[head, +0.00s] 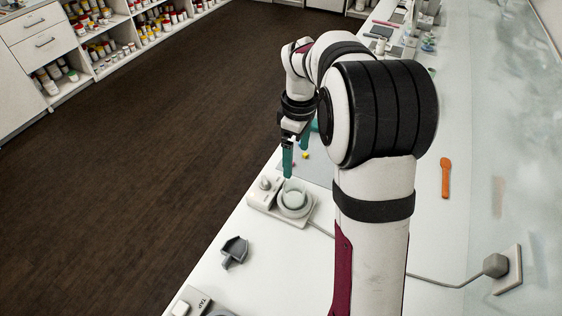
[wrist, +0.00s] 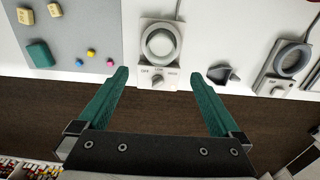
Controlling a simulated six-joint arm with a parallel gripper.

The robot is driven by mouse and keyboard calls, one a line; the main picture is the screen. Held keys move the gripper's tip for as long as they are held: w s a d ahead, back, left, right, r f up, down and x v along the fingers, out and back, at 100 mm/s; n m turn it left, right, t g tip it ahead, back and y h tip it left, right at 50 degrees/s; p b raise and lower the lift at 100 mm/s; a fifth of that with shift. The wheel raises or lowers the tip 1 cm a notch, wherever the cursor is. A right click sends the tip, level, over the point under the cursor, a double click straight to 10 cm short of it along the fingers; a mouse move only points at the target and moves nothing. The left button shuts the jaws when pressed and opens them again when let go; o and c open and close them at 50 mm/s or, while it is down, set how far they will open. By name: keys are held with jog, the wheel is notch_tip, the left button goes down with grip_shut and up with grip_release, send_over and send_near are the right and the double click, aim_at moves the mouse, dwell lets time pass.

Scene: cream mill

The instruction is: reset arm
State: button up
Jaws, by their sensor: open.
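My gripper (head: 296,160) hangs over the counter with its two teal fingers pointing down. It also shows in the wrist view (wrist: 159,75), where the fingers are wide apart with nothing between them. A white mill-like device (head: 252,196) stands on the counter below the gripper. It has a round cup in a ring on top and a knob at one side. In the wrist view this device (wrist: 147,28) lies ahead of the fingertips, its knob facing them. From these views I cannot tell the exact height of the fingers above it.
A small grey scoop-like piece (head: 234,252) lies on the counter (head: 270,265). Another knobbed device (wrist: 273,86) stands beyond it. A grey mat (wrist: 85,20) holds a teal block (wrist: 40,54), yellow blocks and small coloured pieces. An orange spoon (head: 445,177) lies right of my arm.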

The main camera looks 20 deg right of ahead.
notch_tip(320, 180, down, 7)
jog(key=shift+r, duration=0.2)
dwell(0.6)
